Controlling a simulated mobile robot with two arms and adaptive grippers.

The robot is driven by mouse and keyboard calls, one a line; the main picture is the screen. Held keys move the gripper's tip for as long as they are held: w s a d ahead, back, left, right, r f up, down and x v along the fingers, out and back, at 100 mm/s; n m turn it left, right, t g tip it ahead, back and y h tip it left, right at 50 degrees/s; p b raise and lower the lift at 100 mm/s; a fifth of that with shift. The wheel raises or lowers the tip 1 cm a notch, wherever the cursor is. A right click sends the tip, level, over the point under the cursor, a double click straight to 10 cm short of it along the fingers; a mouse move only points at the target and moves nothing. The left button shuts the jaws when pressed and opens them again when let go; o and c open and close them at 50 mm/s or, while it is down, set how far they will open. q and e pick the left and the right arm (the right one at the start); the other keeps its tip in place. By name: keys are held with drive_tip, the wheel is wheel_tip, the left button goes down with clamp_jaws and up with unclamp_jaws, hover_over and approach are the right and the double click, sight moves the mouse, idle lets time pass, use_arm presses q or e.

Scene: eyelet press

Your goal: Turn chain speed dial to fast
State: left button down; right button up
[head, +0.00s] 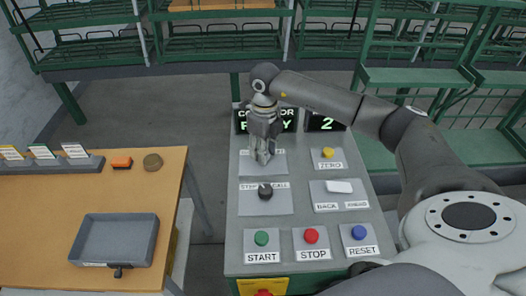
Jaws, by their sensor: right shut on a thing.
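A grey control panel (302,183) stands in the middle of the head view. My right arm reaches in from the right, and its gripper (262,158) points down at the upper-left plate (281,162) of the panel. The gripper is shut on what appears to be the dial on that plate. The dial itself and most of the plate's label are hidden by the fingers, so I cannot tell its setting. My left gripper is not in view.
Below are a black knob (265,192), a white switch (339,187), and green (261,238), red (311,236) and blue (359,233) buttons. A yellow button (328,153) is to the right. A display (326,123) reads 2. A wooden table (60,205) with a tray (88,263) stands left.

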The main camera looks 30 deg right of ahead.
drive_tip(key=shift+m, duration=0.6)
drive_tip(key=shift+r, duration=0.1)
drive_tip(key=o, duration=1.1)
drive_tip(key=shift+c, duration=0.2)
wheel_tip(320, 180, up, 12)
drive_tip(key=shift+d, duration=0.25)
